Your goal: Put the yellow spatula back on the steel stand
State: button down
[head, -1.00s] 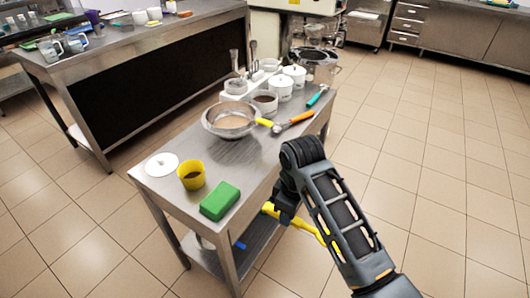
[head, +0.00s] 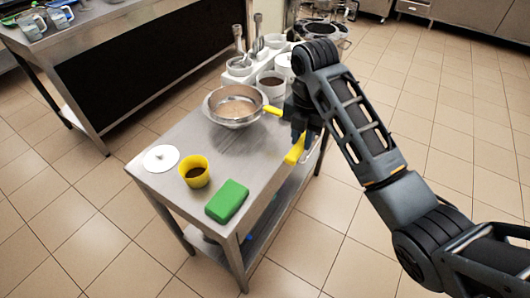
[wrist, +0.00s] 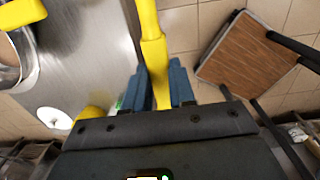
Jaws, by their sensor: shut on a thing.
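The yellow spatula (head: 294,151) is in my gripper (head: 303,128), beside and over the right edge of the steel stand (head: 222,158). In the wrist view, the blue fingers of my gripper (wrist: 160,85) are shut around the yellow spatula (wrist: 155,52), which runs up out of the top of the picture. The bare steel top of the stand (wrist: 95,55) lies to the left of it there. The spatula's far end is hidden by my arm in the head view and cut off in the wrist view.
On the stand are a green block (head: 227,201), a yellow cup (head: 195,172), a white lid (head: 160,158), a steel bowl (head: 235,103) with a yellow handle near my gripper, and white pots behind. The middle of the top is clear. A brown-topped stool (wrist: 243,55) stands right.

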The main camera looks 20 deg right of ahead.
jog(key=b, duration=0.3)
send_over(263, 163)
notch_tip(263, 163, down, 6)
jog(key=shift+f, duration=2.25)
jog(key=shift+f, duration=0.1)
jog(key=c, duration=0.9)
grip_release()
jog(key=shift+c, duration=0.2)
notch_tip(263, 163, up, 12)
jog(key=shift+a+p, duration=0.15)
jog(key=shift+p, duration=0.2)
